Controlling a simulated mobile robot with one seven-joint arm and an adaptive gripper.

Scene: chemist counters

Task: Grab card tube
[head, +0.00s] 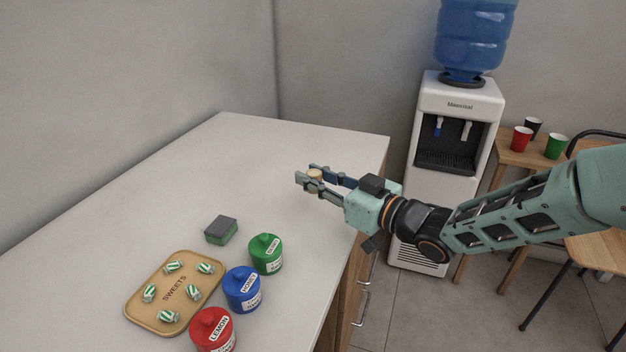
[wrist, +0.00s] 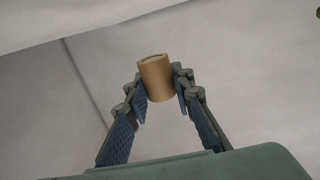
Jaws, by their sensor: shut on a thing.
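The card tube (wrist: 155,79) is a short tan-brown cylinder with a pale top end. In the wrist view it sits between the two fingertips of my gripper (wrist: 159,88), which is shut on it. In the head view my gripper (head: 309,178) reaches in from the right over the far right part of the counter. Only a small part of the card tube (head: 315,174) shows there between the fingers. I cannot tell for sure how far it is above the counter.
On the white counter (head: 200,170) stand a green jar (head: 267,258), a blue jar (head: 242,291), a red jar (head: 211,332), a sponge (head: 221,230) and a sweets tray (head: 146,284). A water dispenser (head: 458,100) stands beyond the arm. The counter's far end is clear.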

